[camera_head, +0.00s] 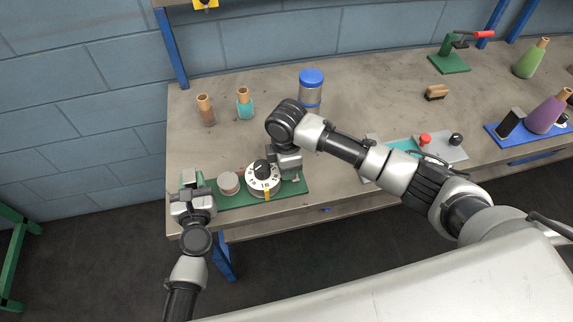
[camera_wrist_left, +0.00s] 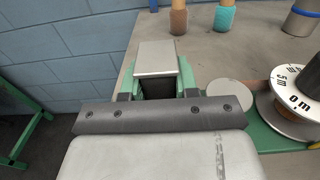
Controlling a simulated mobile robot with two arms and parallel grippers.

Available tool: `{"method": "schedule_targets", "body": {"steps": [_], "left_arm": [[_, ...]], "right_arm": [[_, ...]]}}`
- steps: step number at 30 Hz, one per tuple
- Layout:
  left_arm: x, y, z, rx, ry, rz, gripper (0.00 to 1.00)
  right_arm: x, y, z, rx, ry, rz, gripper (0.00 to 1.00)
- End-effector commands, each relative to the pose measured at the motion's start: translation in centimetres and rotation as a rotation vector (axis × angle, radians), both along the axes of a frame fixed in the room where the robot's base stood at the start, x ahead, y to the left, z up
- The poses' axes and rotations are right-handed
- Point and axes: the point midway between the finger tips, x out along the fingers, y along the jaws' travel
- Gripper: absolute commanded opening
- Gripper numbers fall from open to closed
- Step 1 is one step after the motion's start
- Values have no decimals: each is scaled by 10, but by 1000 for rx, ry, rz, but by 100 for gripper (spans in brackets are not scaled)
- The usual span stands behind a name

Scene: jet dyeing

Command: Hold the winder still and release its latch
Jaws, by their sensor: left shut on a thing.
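The winder has a green base (camera_head: 236,199) on the front left of the bench. It carries a white numbered dial (camera_head: 263,178) with a black knob, and a pale round disc (camera_head: 228,183). The dial also shows at the right of the left wrist view (camera_wrist_left: 298,98). My left gripper (camera_head: 190,188) is shut on the grey-topped green block (camera_wrist_left: 157,60) at the base's left end. My right gripper (camera_head: 287,165) is over the base's right end, just right of the dial. Its fingertips are too small and covered to read. A small pale piece (camera_head: 296,179) shows beside it; I cannot tell whether this is the latch.
A grey panel with red and black knobs (camera_head: 443,150) lies right of my right arm. The bench's front edge is close to the winder.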

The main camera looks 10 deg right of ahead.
Motion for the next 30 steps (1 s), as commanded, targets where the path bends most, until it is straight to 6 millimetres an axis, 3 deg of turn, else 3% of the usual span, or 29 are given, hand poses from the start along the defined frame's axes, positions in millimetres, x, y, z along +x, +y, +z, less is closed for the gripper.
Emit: {"method": "schedule_targets", "body": {"steps": [1, 5, 17, 30], "left_arm": [[0, 0, 0, 0, 1, -1, 5], [0, 0, 0, 0, 1, -1, 5], [0, 0, 0, 0, 1, -1, 5], [0, -1, 0, 0, 1, -2, 5]], "right_arm": [[0, 0, 0, 0, 0, 0, 25], [0, 0, 0, 0, 0, 0, 8], [0, -5, 1, 93, 2, -2, 8], [-1, -26, 3, 459, 5, -4, 8]]}}
